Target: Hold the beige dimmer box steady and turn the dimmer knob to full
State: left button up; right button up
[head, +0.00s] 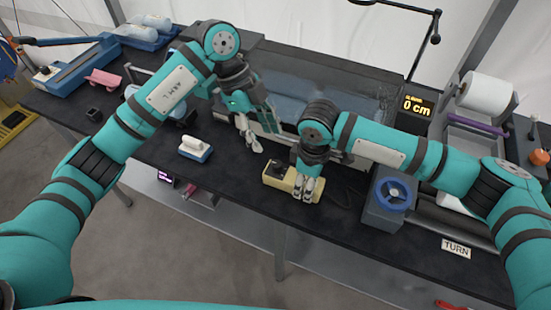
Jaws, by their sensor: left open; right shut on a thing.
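The beige dimmer box (271,181) lies on the dark table near its front edge. A dark knob (281,169) shows on top of it, left of my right gripper; its marking is too small to read. My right gripper (304,190) points down over the right end of the box and is shut on it, hiding part of that end. My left gripper (249,138) is open and empty, above the table to the upper left of the box, apart from the knob.
A white block with a blue base (194,149) stands left of the box. A grey unit with a blue handwheel (393,195) stands to the right. A clear-walled tank (310,92) is behind my grippers. Bare table lies between block and box.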

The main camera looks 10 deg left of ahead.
aim_at(277, 163)
pick_arm(q)
jog(key=x, duration=0.8)
jog(key=shift+f, duration=0.3)
grip_shut()
